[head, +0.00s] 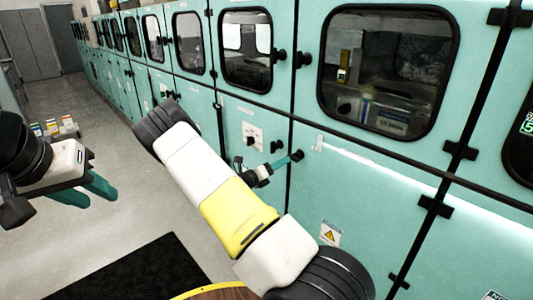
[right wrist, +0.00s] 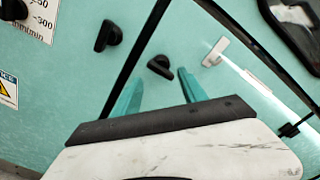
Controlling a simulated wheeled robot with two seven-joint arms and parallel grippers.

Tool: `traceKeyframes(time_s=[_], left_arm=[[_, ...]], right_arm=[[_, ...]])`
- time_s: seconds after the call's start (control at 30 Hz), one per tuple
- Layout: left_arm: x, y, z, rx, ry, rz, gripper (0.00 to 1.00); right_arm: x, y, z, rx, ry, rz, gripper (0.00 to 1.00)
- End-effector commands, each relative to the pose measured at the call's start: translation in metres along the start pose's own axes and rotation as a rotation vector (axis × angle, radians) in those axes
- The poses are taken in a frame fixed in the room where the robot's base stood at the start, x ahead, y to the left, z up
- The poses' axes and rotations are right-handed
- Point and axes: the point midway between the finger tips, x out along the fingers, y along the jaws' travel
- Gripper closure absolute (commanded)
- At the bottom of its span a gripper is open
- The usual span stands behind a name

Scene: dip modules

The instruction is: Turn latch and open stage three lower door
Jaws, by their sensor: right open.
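A large teal lower door (head: 375,205) fills the right of the head view. It is shut, and it also shows right of the dark seam in the right wrist view (right wrist: 240,120). A black latch (right wrist: 160,66) sits on it near the seam. A second black latch (right wrist: 107,36) is on the panel left of the seam. My right gripper (head: 296,157) is open at the door's upper left corner. In the right wrist view its teal fingers (right wrist: 160,82) point at the latch, one on either side; contact cannot be told. My left gripper (head: 88,190) is open and empty, away from the cabinets.
A white tab (head: 319,143) is on the door near its top edge. Upper doors with dark windows (head: 387,70) and knobs run along the row. A black mat (head: 125,272) lies on the floor. Small boxes (head: 52,127) stand at left. The aisle is clear.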

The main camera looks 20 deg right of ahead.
Motion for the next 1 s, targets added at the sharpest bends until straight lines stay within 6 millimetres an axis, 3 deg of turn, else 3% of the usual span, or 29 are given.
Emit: traceKeyframes(time_s=[0.5, 0.87, 1.0], left_arm=[[0.0, 0.0, 0.0, 0.0, 0.0, 0.0, 0.64], [0.0, 0.0, 0.0, 0.0, 0.0, 0.0, 0.64], [0.0, 0.0, 0.0, 0.0, 0.0, 0.0, 0.64]], right_arm=[[0.07, 0.0, -0.001, 0.001, 0.002, -0.001, 0.5], [0.076, 0.0, -0.001, 0.002, 0.002, 0.0, 0.5], [0.076, 0.0, -0.001, 0.002, 0.002, 0.0, 0.78]])
